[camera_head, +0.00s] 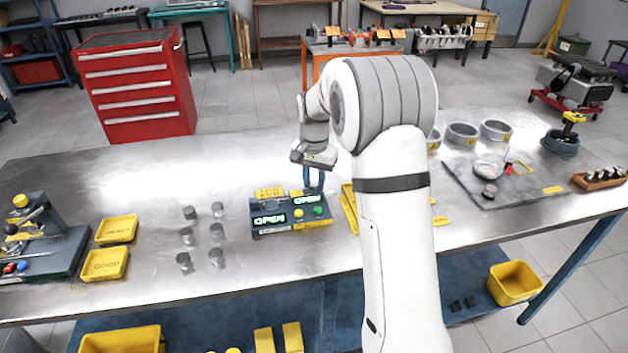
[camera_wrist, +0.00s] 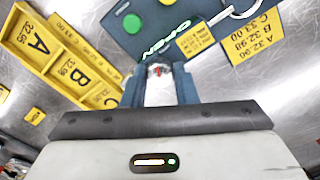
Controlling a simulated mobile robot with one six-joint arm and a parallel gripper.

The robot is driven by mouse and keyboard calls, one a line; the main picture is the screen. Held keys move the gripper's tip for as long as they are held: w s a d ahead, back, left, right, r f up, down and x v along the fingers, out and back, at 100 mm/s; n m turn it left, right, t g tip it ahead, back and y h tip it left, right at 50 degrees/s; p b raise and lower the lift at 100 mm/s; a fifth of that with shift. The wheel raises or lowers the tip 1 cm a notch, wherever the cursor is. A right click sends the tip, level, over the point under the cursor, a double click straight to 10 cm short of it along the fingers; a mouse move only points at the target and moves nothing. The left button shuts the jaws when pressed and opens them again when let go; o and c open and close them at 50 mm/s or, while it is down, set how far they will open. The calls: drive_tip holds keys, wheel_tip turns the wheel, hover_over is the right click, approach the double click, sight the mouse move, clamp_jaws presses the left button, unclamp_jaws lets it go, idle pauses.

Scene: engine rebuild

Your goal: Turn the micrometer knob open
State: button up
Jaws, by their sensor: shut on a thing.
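The micrometer station (camera_head: 290,228) is a dark box on the steel bench. Its two lit displays read OPEN. Beside one display are a yellow button (camera_head: 298,213) and a green button (camera_head: 318,211). My gripper (camera_head: 314,188) points down at the back right of the box. In the wrist view, my gripper (camera_wrist: 160,72) has its dark fingers closed around a pale metal piece with a red mark, apparently the micrometer knob (camera_wrist: 158,88). The fingers hide most of it. The green button also shows in the wrist view (camera_wrist: 132,23).
Several grey cylinders (camera_head: 188,237) stand left of the station, with yellow trays (camera_head: 104,264) beyond. A yellow compartment tray marked A and B (camera_wrist: 50,50) lies close to my gripper. A yellow card (camera_wrist: 255,35) lists sizes. Rings (camera_head: 462,134) stand at the back right.

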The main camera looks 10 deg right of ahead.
sight(314, 183)
drive_tip(key=shift+w+r+m, duration=0.1)
drive_tip(key=shift+m, duration=0.5)
drive_tip(key=o, duration=1)
wheel_tip(314, 183, up, 7)
drive_tip(key=shift+f, duration=0.1)
drive_tip(key=shift+r, duration=0.45)
